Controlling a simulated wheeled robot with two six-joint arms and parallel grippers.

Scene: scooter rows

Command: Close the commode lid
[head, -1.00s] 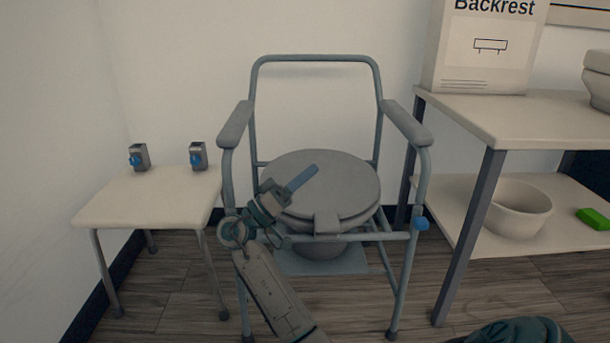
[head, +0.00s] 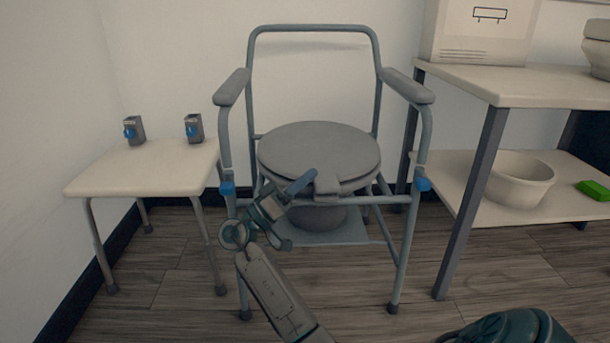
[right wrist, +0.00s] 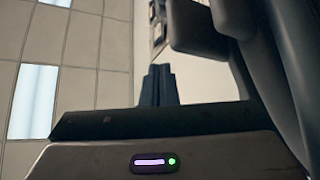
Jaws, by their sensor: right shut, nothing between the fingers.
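The commode (head: 366,200) is a grey-blue tubular frame with armrests, facing me in the head view. Its round grey lid (head: 320,145) lies flat over the seat, with a tab at the front edge. Under it hangs a grey pan (head: 318,217). My right gripper (head: 303,182) is in front of the lid's front left edge, its blue fingers together and empty. Whether it touches the lid cannot be told. The shut fingers (right wrist: 158,85) also show in the right wrist view. My left gripper is in neither view.
A low white table (head: 145,168) with two small grey-and-blue dispensers stands at left.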

